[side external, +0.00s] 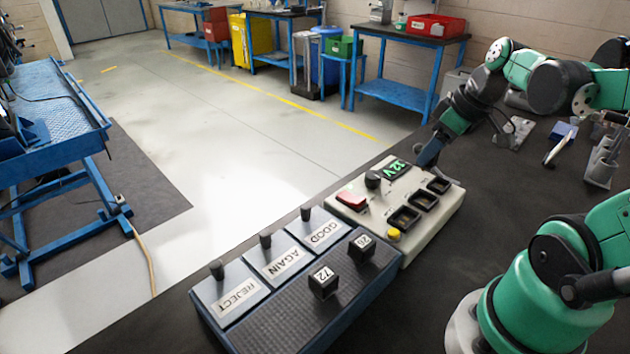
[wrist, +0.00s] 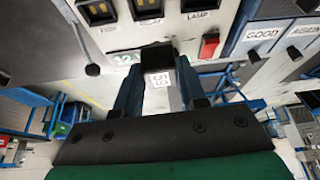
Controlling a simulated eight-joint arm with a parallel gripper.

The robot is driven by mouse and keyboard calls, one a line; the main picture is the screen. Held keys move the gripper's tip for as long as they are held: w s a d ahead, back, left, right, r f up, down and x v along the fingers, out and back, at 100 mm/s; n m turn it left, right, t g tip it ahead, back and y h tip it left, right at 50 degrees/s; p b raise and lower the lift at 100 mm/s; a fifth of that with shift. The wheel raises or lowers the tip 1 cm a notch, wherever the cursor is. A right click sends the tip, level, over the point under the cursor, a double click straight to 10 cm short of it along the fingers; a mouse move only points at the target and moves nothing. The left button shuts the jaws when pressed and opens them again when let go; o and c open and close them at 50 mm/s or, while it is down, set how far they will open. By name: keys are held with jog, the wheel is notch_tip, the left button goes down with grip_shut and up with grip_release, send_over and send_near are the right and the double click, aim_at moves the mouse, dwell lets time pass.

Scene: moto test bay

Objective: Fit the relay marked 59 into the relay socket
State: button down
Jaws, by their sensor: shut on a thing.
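My gripper (wrist: 158,88) is shut on the relay marked 59 (wrist: 158,79), a dark block with a white label, held between the fingers in the wrist view. In the side view my gripper (side external: 429,156) is at the far edge of the cream test box (side external: 436,226), close to the green 12V display; the relay cannot be made out there. The box has three dark sockets: a near one (side external: 403,217), a middle one (side external: 424,201) and a far one (side external: 438,186). In the wrist view the right-hand socket is labelled LAMP; the other labels are unclear.
A black knob (side external: 373,180), red switch (side external: 351,201) and yellow button (side external: 393,235) stand on the box. Beside it, a tray (side external: 232,335) holds relays marked 72 (side external: 323,282) and 26 (side external: 361,248), with REJECT, AGAIN and GOOD sections.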

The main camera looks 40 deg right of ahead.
jog(key=shift+m, duration=0.3)
jog(key=shift+s+d+f, duration=0.15)
jog(key=shift+f, duration=0.85)
jog(key=shift+s+d+f, duration=0.1)
jog(key=shift+d+f, duration=0.05)
jog(key=shift+f, duration=0.8)
jog(key=shift+s+d+f, duration=0.15)
jog(key=shift+f, duration=0.85)
jog(key=shift+f, duration=0.55)
jog(key=shift+c, duration=2.1)
grip_release()
notch_tip(320, 180, up, 7)
